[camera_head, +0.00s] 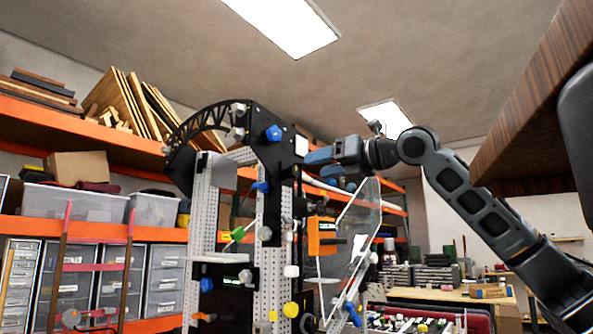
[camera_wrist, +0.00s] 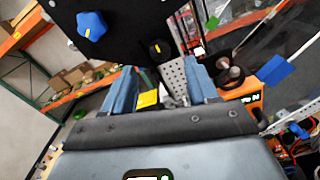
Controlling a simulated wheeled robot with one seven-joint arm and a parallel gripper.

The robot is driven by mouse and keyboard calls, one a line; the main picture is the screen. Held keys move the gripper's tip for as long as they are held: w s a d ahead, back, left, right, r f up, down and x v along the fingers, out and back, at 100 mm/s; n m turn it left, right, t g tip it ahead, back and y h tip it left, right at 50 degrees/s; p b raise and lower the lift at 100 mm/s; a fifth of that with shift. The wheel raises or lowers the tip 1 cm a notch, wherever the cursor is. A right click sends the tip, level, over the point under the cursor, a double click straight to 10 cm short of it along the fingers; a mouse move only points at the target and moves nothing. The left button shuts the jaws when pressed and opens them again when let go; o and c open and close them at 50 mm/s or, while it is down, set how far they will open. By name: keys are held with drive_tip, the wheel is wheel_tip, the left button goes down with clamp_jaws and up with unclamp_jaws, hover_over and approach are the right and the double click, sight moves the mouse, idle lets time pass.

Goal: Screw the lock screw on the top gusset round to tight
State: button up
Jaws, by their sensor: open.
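The top gusset (camera_head: 252,125) is a black plate at the top of the perforated metal frame; it fills the upper part of the wrist view (camera_wrist: 130,25). A blue star-shaped knob (camera_head: 274,133) sits on it and shows at upper left in the wrist view (camera_wrist: 91,25). A small dark round knob with a yellow mark (camera_wrist: 159,49) is near the plate's lower edge, just beyond and between my fingertips. I cannot tell for certain which is the lock screw. My gripper (camera_wrist: 160,72) is open and apart from both knobs. In the head view my gripper (camera_head: 308,158) is right of the gusset.
A clear panel (camera_head: 358,235) and an orange block (camera_head: 322,236) are below my gripper. A perforated upright (camera_wrist: 174,78) shows between my fingers in the wrist view. Orange shelving with plastic bins (camera_head: 75,205) stands at left. A wooden slab edge (camera_head: 530,95) hangs at upper right.

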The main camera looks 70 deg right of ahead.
sight(296, 170)
drive_tip(key=p+x, duration=0.1)
drive_tip(key=x, duration=0.5)
drive_tip(key=shift+w, duration=0.1)
drive_tip(key=c, duration=1.1)
